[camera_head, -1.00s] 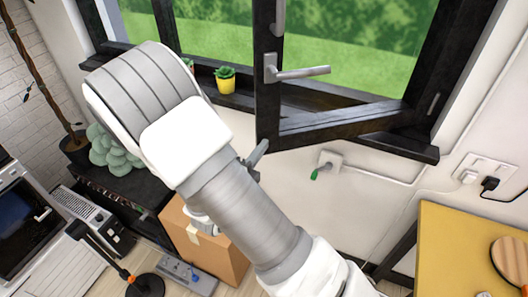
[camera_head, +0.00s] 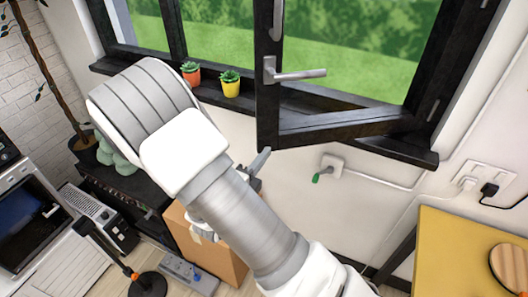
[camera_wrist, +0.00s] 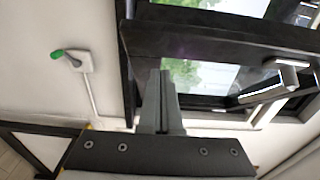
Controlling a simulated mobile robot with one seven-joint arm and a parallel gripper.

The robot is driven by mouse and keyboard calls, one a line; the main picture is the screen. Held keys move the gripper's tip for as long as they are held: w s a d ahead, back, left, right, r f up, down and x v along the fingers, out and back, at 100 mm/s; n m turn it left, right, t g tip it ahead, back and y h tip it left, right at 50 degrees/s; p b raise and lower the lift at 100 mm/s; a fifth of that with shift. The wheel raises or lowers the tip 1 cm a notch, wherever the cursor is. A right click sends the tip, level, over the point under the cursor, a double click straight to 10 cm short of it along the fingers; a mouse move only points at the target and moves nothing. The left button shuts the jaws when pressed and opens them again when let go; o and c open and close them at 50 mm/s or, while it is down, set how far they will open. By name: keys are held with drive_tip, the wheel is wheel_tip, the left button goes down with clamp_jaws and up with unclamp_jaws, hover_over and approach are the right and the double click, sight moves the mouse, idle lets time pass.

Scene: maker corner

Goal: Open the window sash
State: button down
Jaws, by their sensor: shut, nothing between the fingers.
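The dark-framed window sash (camera_head: 268,112) stands swung inward, partly open, with its free edge out over the room. Its grey lever handle (camera_head: 295,75) points to the right in the head view.
An orange pot (camera_head: 191,76) and a yellow pot (camera_head: 230,88) with plants stand on the window sill. A wall fitting with a green tip (camera_head: 328,168) is below the sash. A yellow-topped table (camera_head: 450,250) is at right, a cardboard box (camera_head: 226,262) below my arm.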

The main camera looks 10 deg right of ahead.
drive_tip(key=b+v, duration=0.2)
drive_tip(key=v, duration=0.8)
drive_tip(key=s+d+r+m+g+y, duration=0.15)
drive_tip(key=s+d+m+g, duration=0.3)
drive_tip(key=m, duration=0.45)
drive_tip(key=s+d+r+m+g+b, duration=0.1)
drive_tip(key=s+d+r+m+g, duration=0.15)
drive_tip(key=d+m+g, duration=0.4)
drive_tip(key=s+d+r+m+g+y, duration=0.1)
drive_tip(key=s+d+m+g, duration=0.2)
drive_tip(key=m, duration=0.7)
drive_tip(key=s+a+r+m+t+y, duration=0.2)
drive_tip(key=r+m+t+y, duration=0.1)
drive_tip(key=m, duration=0.7)
drive_tip(key=s+a+r+m+t+y+b, duration=0.1)
drive_tip(key=r+m+y, duration=0.4)
drive_tip(key=m, duration=0.5)
drive_tip(key=shift+s+a+r+m+t+y+b, duration=0.35)
drive_tip(key=shift+s+t+y, duration=0.2)
drive_tip(key=shift+s+t, duration=0.4)
